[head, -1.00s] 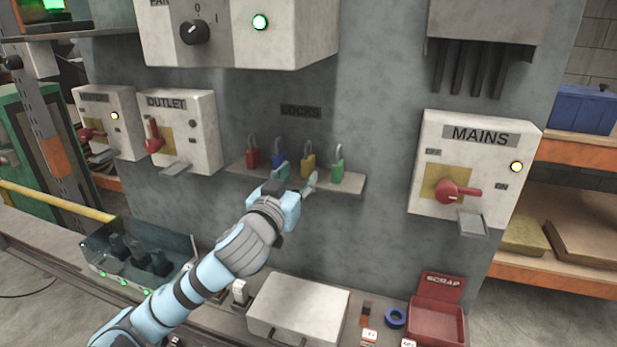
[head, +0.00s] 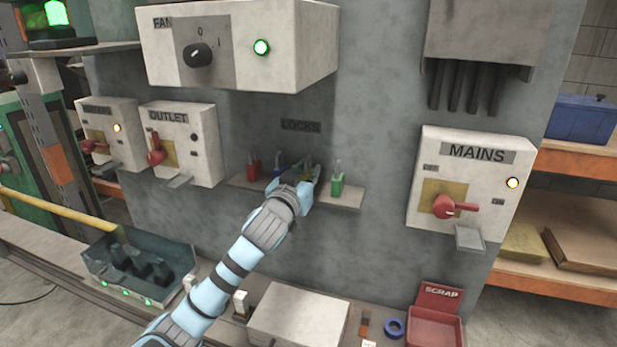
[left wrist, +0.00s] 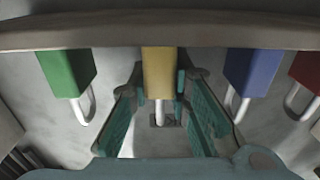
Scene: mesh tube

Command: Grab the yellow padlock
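The yellow padlock (left wrist: 159,72) stands on the shelf under the LOCKS label and shows upside down in the left wrist view. My left gripper (left wrist: 160,85) is open, with one finger on each side of the yellow padlock's body. I cannot tell whether either finger touches it. In the head view my left gripper (head: 303,178) is at the shelf and hides most of the yellow padlock. My right gripper is not in view.
The green padlock (head: 337,186) stands right of my left gripper, and the blue padlock (head: 279,168) and red padlock (head: 254,170) stand left of it, all on the narrow shelf (head: 350,198). The FAN box (head: 290,45) overhangs above. A MAINS box (head: 470,190) is at the right.

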